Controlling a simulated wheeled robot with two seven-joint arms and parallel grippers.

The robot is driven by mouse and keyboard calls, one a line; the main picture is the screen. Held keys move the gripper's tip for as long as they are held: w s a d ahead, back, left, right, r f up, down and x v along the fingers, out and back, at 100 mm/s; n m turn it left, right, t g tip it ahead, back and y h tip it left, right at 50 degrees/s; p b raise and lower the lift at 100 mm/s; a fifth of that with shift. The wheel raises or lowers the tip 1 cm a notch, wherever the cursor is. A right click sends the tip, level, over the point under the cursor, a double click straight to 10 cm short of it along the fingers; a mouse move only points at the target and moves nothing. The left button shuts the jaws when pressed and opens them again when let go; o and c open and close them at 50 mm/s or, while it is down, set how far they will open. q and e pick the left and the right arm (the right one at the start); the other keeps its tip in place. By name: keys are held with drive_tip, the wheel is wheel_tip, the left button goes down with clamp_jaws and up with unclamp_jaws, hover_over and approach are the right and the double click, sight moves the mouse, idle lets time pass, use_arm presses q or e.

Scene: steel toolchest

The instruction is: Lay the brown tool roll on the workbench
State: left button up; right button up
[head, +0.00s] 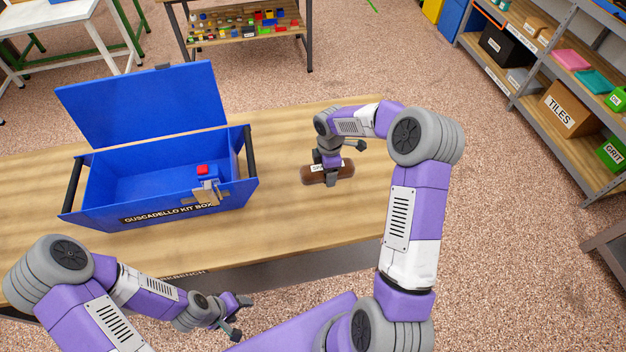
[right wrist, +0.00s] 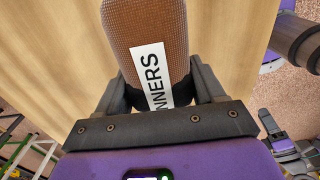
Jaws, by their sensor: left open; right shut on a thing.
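The brown tool roll (head: 340,171) is in my right gripper (head: 332,176), over the right part of the wooden workbench (head: 283,213). The right wrist view shows the roll (right wrist: 128,22) between the two fingers (right wrist: 155,88), with a white label reading "NNERS" in part. The bench top (right wrist: 60,60) lies behind it; I cannot tell whether the roll touches it. My left gripper (head: 238,316) is open and empty, low in front of the bench's front edge.
An open blue kit box (head: 150,208) with a raised lid stands on the bench's left half, with a small red item (head: 202,170) inside. The bench between box and roll is clear. A steel shelf (head: 540,130) stands at the right.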

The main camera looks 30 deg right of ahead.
sight(326, 190)
wheel_tip(326, 190, down, 8)
drive_tip(key=shift+r+b, duration=0.15)
drive_tip(key=shift+b, duration=0.4)
drive_tip(key=o, duration=1.3)
drive_tip(key=shift+r, duration=0.15)
wheel_tip(326, 190, up, 12)
drive_tip(key=shift+f+p, duration=0.1)
drive_tip(key=shift+p, duration=0.9)
